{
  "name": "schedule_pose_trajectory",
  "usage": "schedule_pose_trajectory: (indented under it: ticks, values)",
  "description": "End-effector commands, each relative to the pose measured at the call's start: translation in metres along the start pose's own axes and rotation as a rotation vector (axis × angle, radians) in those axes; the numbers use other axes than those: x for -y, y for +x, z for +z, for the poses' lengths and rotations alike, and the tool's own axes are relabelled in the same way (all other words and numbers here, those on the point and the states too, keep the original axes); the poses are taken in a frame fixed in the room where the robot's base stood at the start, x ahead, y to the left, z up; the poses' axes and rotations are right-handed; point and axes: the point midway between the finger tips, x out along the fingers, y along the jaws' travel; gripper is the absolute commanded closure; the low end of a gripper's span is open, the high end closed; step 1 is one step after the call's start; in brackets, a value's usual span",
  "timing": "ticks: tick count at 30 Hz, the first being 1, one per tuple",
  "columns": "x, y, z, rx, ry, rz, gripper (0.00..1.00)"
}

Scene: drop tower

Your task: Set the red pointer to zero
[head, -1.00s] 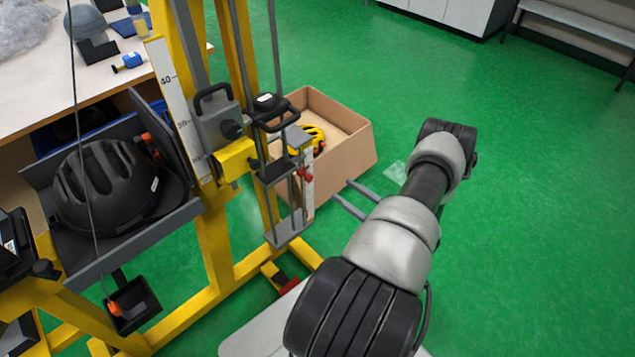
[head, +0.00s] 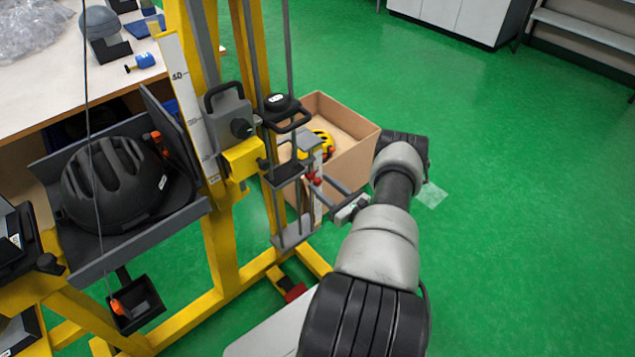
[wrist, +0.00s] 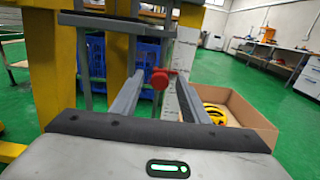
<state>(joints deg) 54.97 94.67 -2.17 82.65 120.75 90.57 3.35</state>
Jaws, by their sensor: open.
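The red pointer (head: 316,181) is a small red knob beside a narrow white scale (head: 318,208) on the yellow drop tower. In the wrist view the red pointer (wrist: 158,78) appears between the two fingertips, in front of a white strip scale (wrist: 188,55). My gripper (head: 327,196) is open and empty. It comes from the right, and its fingertips are close to the pointer. In the wrist view my gripper (wrist: 158,84) frames the knob from both sides. I cannot tell contact or depth. The pointer's exact reading is too small to make out.
A grey carriage (head: 228,120) and rods are on the tower. A black helmet (head: 115,185) lies in a tray at left. Green floor is free at right.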

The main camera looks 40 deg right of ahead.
Motion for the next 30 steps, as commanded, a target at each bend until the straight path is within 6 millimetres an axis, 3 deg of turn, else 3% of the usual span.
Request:
schedule_pose_trajectory:
  ticks: [6, 17, 24, 30]
  values:
    - [0.000, 0.025, -0.001, 0.000, -0.001, 0.000, 0.59]
    - [0.000, 0.029, 0.000, -0.001, 0.001, 0.000, 0.59]
    - [0.000, 0.029, 0.000, -0.001, 0.001, 0.000, 0.99]
    - [0.001, 0.029, 0.003, -0.001, 0.001, -0.001, 1.00]
